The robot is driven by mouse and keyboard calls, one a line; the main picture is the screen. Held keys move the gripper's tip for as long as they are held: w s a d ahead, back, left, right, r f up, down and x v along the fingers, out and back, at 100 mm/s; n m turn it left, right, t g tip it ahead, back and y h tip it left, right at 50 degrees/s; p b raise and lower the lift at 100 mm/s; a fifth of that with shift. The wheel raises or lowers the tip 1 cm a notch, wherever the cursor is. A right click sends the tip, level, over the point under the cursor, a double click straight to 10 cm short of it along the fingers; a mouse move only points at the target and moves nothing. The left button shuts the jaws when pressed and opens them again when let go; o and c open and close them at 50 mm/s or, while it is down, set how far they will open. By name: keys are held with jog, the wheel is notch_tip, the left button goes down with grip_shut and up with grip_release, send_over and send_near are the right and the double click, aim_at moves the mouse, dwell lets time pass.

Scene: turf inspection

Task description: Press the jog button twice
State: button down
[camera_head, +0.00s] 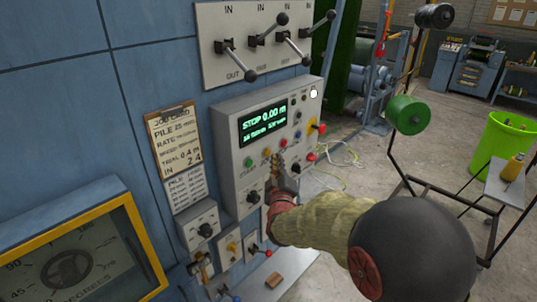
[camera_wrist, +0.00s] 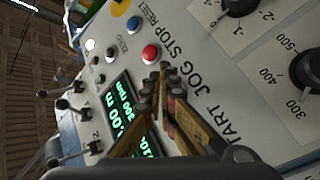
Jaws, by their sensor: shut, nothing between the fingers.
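The grey control panel (camera_head: 225,125) is on the blue wall, with a lit display (camera_head: 264,119) reading "STOP 0.00 m". A row of buttons runs below the display. The small orange-yellow jog button (camera_head: 266,152) sits between a green start button (camera_head: 248,162) and a red stop button (camera_head: 281,145). My gripper (camera_head: 277,158) is shut and empty, its tips close to the panel by the jog and stop buttons. In the wrist view my fingertips (camera_wrist: 163,70) point beside the red stop button (camera_wrist: 151,53). The fingers hide the jog button there; contact cannot be told.
A blue reset button (camera_wrist: 133,24) lies past stop. Black dials (camera_head: 252,196) are below the row, and a red knob on yellow (camera_head: 319,127) is at the panel's right. Levers (camera_head: 235,60) stick out above. A framed gauge (camera_head: 75,262) stands at lower left.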

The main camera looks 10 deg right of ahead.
jog(key=shift+w+a, duration=0.1)
dwell(0.3)
jog(key=shift+w+a+b, duration=0.15)
jog(key=shift+w+b, duration=0.1)
jog(key=shift+b, duration=0.05)
jog(key=shift+w+a, duration=0.35)
jog(key=shift+w, duration=0.05)
dwell(1.0)
jog(key=shift+d, duration=0.1)
jog(key=shift+s+d+b, duration=0.45)
jog(key=shift+s+b, duration=0.1)
jog(key=shift+s, duration=0.2)
jog(key=s+d, duration=0.1)
jog(key=s, duration=0.1)
jog(key=s+d+b, duration=0.1)
jog(key=s+d, duration=0.1)
dwell(0.6)
dwell(0.5)
